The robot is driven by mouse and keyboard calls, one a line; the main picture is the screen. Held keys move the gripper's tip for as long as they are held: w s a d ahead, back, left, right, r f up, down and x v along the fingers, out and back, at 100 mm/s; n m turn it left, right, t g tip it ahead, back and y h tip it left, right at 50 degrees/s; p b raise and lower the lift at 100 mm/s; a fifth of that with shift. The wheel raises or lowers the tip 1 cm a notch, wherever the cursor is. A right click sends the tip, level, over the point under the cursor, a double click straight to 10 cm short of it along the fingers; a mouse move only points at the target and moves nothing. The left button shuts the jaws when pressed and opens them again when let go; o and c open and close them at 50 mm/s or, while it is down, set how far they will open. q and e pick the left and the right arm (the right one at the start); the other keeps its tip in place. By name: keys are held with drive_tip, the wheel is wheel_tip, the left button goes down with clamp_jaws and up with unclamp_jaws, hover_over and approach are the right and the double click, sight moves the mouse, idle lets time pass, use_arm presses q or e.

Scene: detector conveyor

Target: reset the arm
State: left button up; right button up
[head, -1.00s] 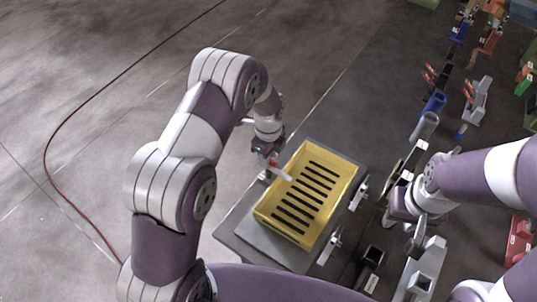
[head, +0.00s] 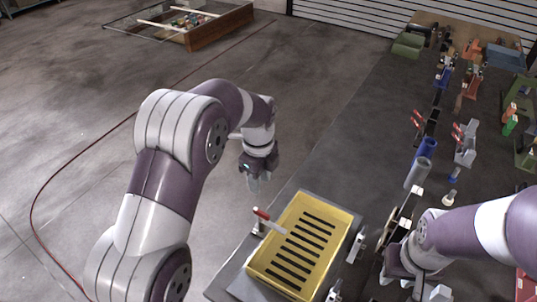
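My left arm comes in from the left, and its gripper (head: 254,180) hangs pointing down, just above and left of the yellow tray. Its two fingers look slightly apart with nothing visible between them. My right gripper (head: 397,272) is at the lower right, beside the fixtures to the right of the tray. Its fingers are partly hidden by its own wrist and the fixtures, so its opening is unclear.
The yellow slotted tray (head: 300,240) sits on a grey plate (head: 228,276). A red-handled clamp (head: 266,219) stands at its left edge. Several fixtures and a blue cylinder (head: 427,148) line the right side. A wooden-sided box (head: 218,28) lies on the floor far behind.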

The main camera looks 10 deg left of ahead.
use_arm(q)
drive_tip(key=s+a+n, duration=0.2)
drive_tip(key=s+n, duration=0.7)
drive_tip(key=n, duration=0.2)
drive_tip(key=s+a+n+t, duration=0.1)
drive_tip(key=s+a+n, duration=0.1)
drive_tip(key=s+n, duration=0.8)
drive_tip(key=shift+f+n, duration=0.15)
drive_tip(key=shift+n, duration=0.25)
drive_tip(key=shift+s+a, duration=0.1)
drive_tip(key=shift+s, duration=0.05)
